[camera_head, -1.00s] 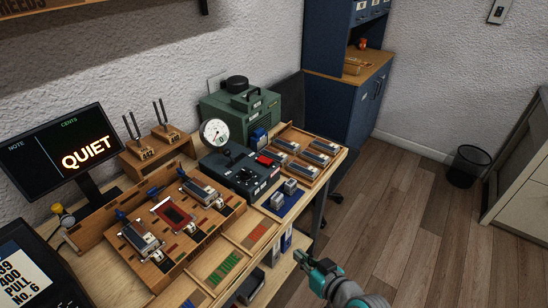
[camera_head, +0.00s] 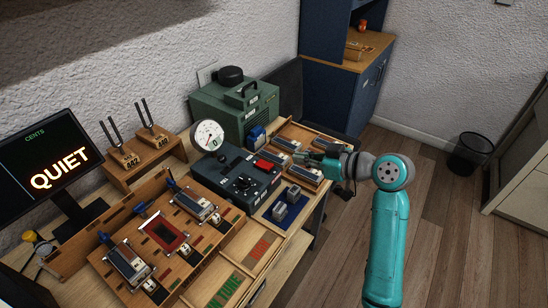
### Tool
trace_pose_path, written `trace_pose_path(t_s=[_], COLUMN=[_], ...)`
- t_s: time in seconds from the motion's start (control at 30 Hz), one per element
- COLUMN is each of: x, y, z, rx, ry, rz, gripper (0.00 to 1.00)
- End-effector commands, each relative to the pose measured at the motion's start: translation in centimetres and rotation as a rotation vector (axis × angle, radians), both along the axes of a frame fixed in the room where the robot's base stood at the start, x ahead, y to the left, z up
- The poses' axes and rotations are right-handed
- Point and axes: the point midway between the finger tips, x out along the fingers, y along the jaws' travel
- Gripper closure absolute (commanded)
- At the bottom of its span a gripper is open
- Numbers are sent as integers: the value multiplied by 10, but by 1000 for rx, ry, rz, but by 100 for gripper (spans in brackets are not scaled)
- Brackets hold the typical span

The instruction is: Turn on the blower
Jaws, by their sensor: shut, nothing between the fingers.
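A green boxy machine (camera_head: 238,108) with a black handle and round black cap stands against the wall; it looks like the blower. In front of it is a dark control box (camera_head: 235,182) with a knob, a red rocker switch (camera_head: 264,166) and a round white pressure gauge (camera_head: 208,136). I cannot read the switch position. My gripper (camera_head: 298,156) is shut and empty, pointing left over the wooden tray, just right of the red switch and apart from it. The gripper hides part of the tray.
The wooden tray (camera_head: 329,153) holds several metal blocks. A blue block (camera_head: 257,138) stands behind the control box. A blue mat (camera_head: 285,214) with small metal blocks lies in front. A wooden fixture (camera_head: 187,272) is at front left; a monitor (camera_head: 48,165) reads QUIET.

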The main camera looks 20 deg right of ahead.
Motion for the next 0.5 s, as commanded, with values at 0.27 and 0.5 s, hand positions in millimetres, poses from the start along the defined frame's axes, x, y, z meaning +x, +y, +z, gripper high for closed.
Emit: trace_pose_path(t_s=[0.27,0.5], x=[1,3], y=[-1,1], z=[5,3], rx=[-7,-7], ry=[-4,-3], rz=[12,11], gripper=[100,100])
